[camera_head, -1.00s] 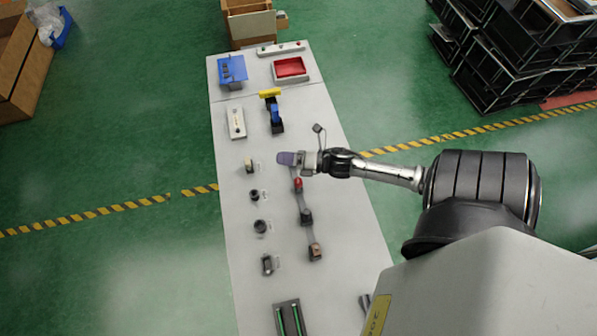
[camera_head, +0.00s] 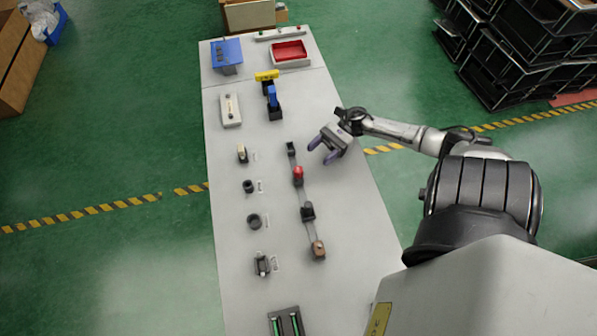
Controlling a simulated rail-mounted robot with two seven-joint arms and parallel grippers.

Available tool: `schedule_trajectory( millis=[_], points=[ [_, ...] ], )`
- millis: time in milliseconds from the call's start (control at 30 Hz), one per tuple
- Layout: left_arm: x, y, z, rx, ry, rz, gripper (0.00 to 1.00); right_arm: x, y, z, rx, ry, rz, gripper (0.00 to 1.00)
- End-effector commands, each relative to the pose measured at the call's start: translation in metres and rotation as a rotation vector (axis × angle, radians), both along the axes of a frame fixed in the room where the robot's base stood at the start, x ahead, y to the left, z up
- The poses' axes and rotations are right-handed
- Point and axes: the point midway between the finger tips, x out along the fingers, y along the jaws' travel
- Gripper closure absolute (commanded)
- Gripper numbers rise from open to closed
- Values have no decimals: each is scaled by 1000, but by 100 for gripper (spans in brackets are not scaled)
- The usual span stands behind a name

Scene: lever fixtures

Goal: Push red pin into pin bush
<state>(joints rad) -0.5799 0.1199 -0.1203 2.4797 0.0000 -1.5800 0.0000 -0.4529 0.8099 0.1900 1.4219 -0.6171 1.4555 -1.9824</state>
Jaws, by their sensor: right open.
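The red pin (camera_head: 298,174) stands in the right-hand row of small parts on the grey table (camera_head: 345,215). Black parts lie in line with it, one above (camera_head: 291,148) and one below (camera_head: 308,211). I cannot tell which part is the pin bush. My right gripper (camera_head: 322,154) is open and empty, up and to the right of the red pin and apart from it. Its two purple-grey fingers point down and to the left. My left gripper is not in view.
A left-hand row holds several small fixtures, among them a black ring (camera_head: 254,221). A brown part (camera_head: 318,250) ends the right row. A yellow and blue lever fixture (camera_head: 270,92), a blue box (camera_head: 227,55) and a red tray (camera_head: 290,52) stand farther back. The table's right side is mostly bare.

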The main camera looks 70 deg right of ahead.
Motion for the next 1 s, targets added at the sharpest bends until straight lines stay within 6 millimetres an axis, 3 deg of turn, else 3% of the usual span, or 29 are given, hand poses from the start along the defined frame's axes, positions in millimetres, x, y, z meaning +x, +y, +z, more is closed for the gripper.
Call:
schedule_trajectory(
  millis=[300, 567, 1000],
  points=[
    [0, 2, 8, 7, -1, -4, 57, 18, 44, 1, 2, 0, -1, 43],
    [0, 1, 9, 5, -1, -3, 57, 23, 56, 1, 1, 1, -2, 43],
    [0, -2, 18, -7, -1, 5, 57, 42, 99, 2, 2, 1, -2, 43]
  ],
)
